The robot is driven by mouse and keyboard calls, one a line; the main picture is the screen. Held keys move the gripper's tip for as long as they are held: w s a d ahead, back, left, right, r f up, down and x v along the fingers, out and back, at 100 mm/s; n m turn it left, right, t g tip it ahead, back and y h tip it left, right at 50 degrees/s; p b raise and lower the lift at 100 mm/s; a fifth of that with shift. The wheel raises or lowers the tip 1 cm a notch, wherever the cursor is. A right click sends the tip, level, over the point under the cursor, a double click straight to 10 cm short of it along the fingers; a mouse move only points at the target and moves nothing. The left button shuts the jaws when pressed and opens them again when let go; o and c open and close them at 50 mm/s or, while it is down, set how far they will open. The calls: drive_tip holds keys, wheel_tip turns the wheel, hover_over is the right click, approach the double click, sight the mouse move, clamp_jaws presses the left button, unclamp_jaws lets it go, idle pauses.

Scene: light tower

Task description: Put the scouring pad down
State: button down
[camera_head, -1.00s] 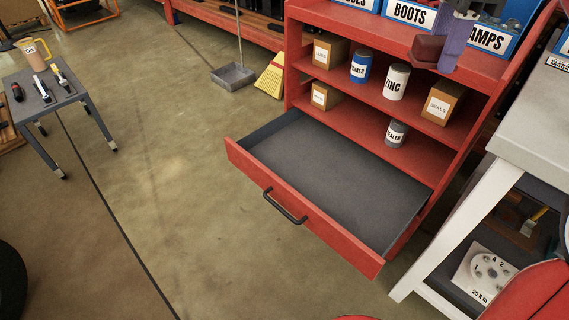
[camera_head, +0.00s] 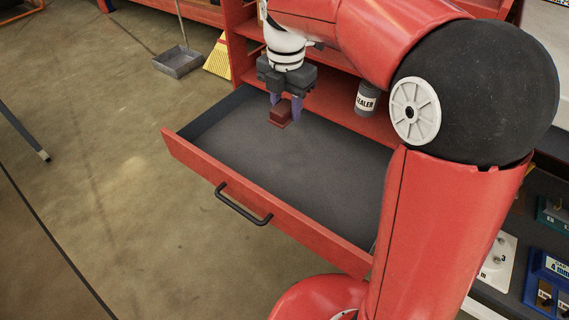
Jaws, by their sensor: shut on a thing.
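The scouring pad (camera_head: 281,113) is a small dark red block. My gripper (camera_head: 286,106) points down with its two purple fingers shut on the pad. It holds the pad over the back part of the open, empty drawer (camera_head: 330,165), which has a grey floor and a red front. Whether the pad touches the drawer floor I cannot tell.
My red arm covers much of the shelves and the right side. A can marked SEALER (camera_head: 366,98) stands on the shelf behind the drawer. A dustpan (camera_head: 178,62) and a yellow broom (camera_head: 218,57) are at the upper left. The drawer handle (camera_head: 243,205) sticks out in front.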

sight(286, 170)
wheel_tip(286, 170, down, 18)
drive_tip(key=b, duration=0.3)
drive_tip(key=shift+b, duration=0.3)
drive_tip(key=shift+s+f+b, duration=0.2)
drive_tip(key=shift+f+b, duration=0.1)
drive_tip(key=shift+f, duration=0.35)
drive_tip(key=c, duration=0.9)
unclamp_jaws()
drive_tip(key=shift+f, duration=0.15)
drive_tip(key=shift+c, duration=0.2)
wheel_tip(286, 170, up, 14)
drive_tip(key=p, duration=0.3)
drive_tip(key=s+d+r+m+t, duration=0.2)
drive_tip(key=s+d+m, duration=0.4)
drive_tip(key=s+m, duration=0.4)
drive_tip(key=s+d+r+m+t, duration=0.2)
drive_tip(key=s+d+m, duration=0.5)
drive_tip(key=m, duration=1.1)
drive_tip(key=s+t, duration=0.1)
drive_tip(key=s, duration=0.2)
drive_tip(key=shift+s, duration=0.35)
